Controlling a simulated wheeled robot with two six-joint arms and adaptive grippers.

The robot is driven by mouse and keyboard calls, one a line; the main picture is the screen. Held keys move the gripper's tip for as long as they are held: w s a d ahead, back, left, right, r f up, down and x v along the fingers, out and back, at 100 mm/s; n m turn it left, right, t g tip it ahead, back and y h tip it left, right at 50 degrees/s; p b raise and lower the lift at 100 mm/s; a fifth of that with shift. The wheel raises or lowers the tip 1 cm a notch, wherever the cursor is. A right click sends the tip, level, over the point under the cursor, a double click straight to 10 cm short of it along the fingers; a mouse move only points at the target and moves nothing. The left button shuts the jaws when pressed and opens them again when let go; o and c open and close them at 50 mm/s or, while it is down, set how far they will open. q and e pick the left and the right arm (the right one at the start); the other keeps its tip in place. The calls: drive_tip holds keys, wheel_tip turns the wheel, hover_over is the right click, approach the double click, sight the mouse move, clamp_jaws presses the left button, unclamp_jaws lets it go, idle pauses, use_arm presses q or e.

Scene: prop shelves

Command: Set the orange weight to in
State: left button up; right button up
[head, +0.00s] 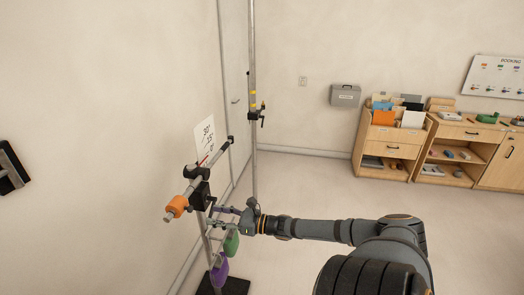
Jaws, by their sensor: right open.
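The orange weight (177,206) sits around the lower-left end of a tilted metal rod (218,157), left of a black clamp block (200,195). A white card (205,139) marked 30, 15 and 0 degrees stands behind the rod. My right gripper (214,216) is open, just below and right of the black block. It is apart from the orange weight. I cannot tell whether its fingers touch the stand. My left gripper is not in view. I cannot read any "in" mark near the weight.
A purple piece (219,272) and a green piece (231,243) are low on the stand, below my right gripper. A tall metal pole (253,130) rises behind. Wooden shelves (390,145) stand at the back right. The floor between is clear.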

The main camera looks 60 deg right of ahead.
drive_tip(key=s+d+f+m+g+h+b, duration=0.1)
drive_tip(key=s+d+f+m+h+b, duration=0.1)
drive_tip(key=f+m, duration=0.4)
drive_tip(key=s+d+f+m+g+h+b, duration=0.1)
drive_tip(key=s+d+f+m+h+b, duration=0.2)
drive_tip(key=f, duration=1.2)
drive_tip(key=s+d+f+m+g+h+b, duration=0.1)
drive_tip(key=s+d+f+m+h+b, duration=0.2)
drive_tip(key=d+f+m, duration=0.3)
drive_tip(key=shift+s+f+m+g+b, duration=0.3)
drive_tip(key=shift+s+f+m+b, duration=0.45)
drive_tip(key=shift+f+m, duration=1)
drive_tip(key=shift+f+n, duration=0.4)
drive_tip(key=shift+n, duration=0.05)
